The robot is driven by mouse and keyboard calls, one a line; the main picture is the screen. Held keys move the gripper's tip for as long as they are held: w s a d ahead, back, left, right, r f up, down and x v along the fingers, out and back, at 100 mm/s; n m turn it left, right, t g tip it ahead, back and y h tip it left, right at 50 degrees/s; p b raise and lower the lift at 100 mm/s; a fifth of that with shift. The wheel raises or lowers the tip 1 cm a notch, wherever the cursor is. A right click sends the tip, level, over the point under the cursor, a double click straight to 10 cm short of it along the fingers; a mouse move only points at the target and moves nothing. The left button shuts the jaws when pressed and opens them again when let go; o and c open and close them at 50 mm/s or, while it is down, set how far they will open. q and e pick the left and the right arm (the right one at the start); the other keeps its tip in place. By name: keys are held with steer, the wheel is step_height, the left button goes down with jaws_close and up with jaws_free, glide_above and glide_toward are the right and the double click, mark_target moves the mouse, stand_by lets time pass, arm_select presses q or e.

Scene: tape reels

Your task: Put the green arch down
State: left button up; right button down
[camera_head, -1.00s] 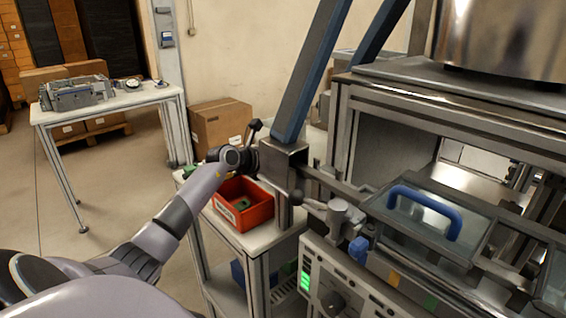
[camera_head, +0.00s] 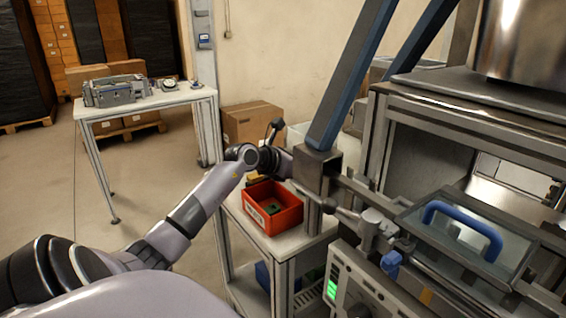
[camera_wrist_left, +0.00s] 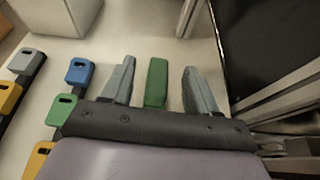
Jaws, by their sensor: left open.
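The green arch (camera_wrist_left: 155,83) shows in the left wrist view as a green block between the two grey fingers of my left gripper (camera_wrist_left: 159,67). The gripper is open, with a gap between the arch and each finger. The arch appears to be over or on a pale surface; I cannot tell whether it touches it. In the head view my left arm reaches to the bench beside the red bin (camera_head: 272,222), and its fingers are hidden behind the machine's post. My right gripper is not in view.
In the wrist view, a blue block (camera_wrist_left: 79,71), another green block (camera_wrist_left: 62,110) and grey and yellow blocks stand to the left. In the head view the red bin holds a green item (camera_head: 272,208). The machine frame (camera_head: 318,180) stands close on the right.

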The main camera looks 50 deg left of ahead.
arm_select(q)
steer(key=b+v, duration=0.1)
steer(key=v, duration=0.7)
steer(key=shift+s, duration=0.25)
stand_by(0.4)
